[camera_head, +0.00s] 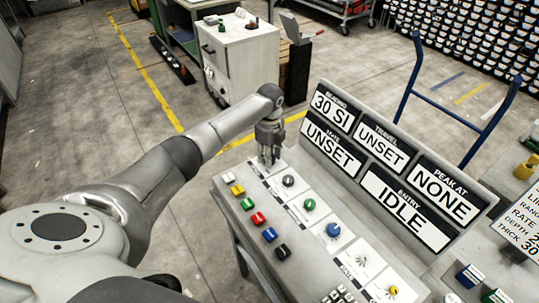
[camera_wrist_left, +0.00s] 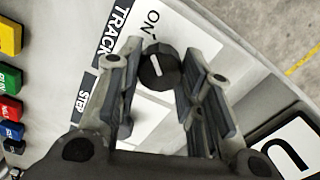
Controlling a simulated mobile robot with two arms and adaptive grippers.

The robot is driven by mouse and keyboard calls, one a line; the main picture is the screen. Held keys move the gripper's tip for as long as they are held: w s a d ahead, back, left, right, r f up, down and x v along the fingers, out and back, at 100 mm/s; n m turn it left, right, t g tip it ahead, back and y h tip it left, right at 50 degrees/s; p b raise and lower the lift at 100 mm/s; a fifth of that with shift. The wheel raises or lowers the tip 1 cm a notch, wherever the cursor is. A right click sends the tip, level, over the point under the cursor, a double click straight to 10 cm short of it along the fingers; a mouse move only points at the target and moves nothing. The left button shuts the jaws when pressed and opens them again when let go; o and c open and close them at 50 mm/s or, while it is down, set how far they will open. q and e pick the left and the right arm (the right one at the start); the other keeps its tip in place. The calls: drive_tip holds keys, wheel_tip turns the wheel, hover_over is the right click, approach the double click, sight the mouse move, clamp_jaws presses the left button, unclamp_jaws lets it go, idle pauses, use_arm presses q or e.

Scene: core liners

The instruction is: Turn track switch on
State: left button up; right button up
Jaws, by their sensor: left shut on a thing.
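The track switch is a black round knob (camera_wrist_left: 160,68) with a short white pointer line, beside the printed words TRACK and ON on a white plate (camera_wrist_left: 190,38). My left gripper (camera_wrist_left: 158,58) has one finger on each side of the knob and is shut on it. In the head view my left gripper (camera_head: 269,158) points down at the far left end of the control panel (camera_head: 219,187), and it hides the knob there. The white line lies tilted across the knob's face. My right gripper is not in view.
A dark knob (camera_head: 289,180), a green knob (camera_head: 310,204) and a blue knob (camera_head: 333,229) run along the panel from the gripper. Coloured buttons (camera_head: 258,219) line its front side. A tilted display board (camera_head: 390,170) rises behind, reading UNSET and IDLE. A white cabinet (camera_head: 245,60) stands farther back.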

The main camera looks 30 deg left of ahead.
use_arm(q)
drive_tip(key=shift+w+m, duration=0.1)
drive_tip(key=shift+m, duration=0.4)
drive_tip(key=o, duration=1)
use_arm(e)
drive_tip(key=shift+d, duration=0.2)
use_arm(q)
drive_tip(key=shift+o, duration=0.2)
drive_tip(key=shift+r, duration=0.1)
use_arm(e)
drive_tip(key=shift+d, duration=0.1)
use_arm(q)
wheel_tip(320, 180, up, 12)
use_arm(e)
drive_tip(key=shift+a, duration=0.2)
